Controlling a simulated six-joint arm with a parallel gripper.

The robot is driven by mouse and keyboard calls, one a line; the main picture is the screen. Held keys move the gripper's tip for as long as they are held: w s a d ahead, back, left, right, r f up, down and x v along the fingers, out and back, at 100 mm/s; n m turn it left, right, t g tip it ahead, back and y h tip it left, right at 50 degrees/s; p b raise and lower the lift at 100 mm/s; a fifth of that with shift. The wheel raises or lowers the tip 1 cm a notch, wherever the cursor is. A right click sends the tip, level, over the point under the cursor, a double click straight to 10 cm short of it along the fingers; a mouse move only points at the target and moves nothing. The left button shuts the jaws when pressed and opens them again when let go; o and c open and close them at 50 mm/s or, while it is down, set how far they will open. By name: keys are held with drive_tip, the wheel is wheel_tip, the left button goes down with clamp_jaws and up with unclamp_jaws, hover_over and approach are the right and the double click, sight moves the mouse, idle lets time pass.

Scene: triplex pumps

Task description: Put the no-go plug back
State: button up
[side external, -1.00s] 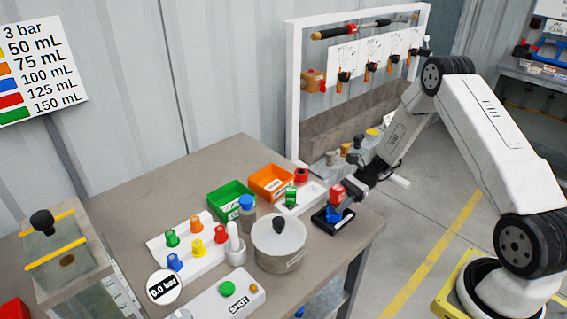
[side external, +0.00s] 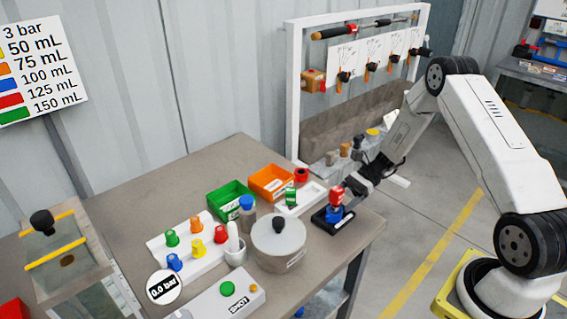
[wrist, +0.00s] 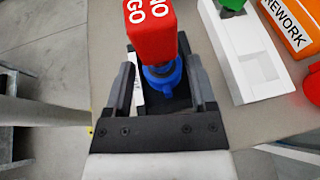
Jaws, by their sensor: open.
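The no-go plug has a red block top (wrist: 150,30) lettered NO GO. It stands upright over a blue part (wrist: 163,78); whether the two are one piece I cannot tell. In the side view the red block (side external: 337,197) sits above the blue part (side external: 334,213), over a black holder (side external: 326,224) at the table's right corner. My gripper (wrist: 163,75) is open, with its fingers on either side of the blue part and a gap showing at least on the left. In the side view my gripper (side external: 352,187) is just right of the red block.
A white tray (side external: 309,195) with a green piece (side external: 291,198) lies left of the holder. Orange (side external: 271,183) and green (side external: 231,200) bins stand behind. A lidded grey pot (side external: 279,245) is to the left. The table's right edge is close to the holder.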

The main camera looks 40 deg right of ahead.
drive_tip(key=shift+v, duration=3.05)
drive_tip(key=shift+s, duration=0.15)
drive_tip(key=shift+o, duration=0.9)
wheel_tip(320, 180, up, 12)
drive_tip(key=n+g+h, duration=0.2)
drive_tip(key=h, duration=0.7)
approach(339, 189)
drive_tip(key=a, duration=0.2)
drive_tip(key=shift+d+f, duration=0.15)
drive_tip(key=shift+f, duration=2.2)
drive_tip(key=shift+f, duration=0.1)
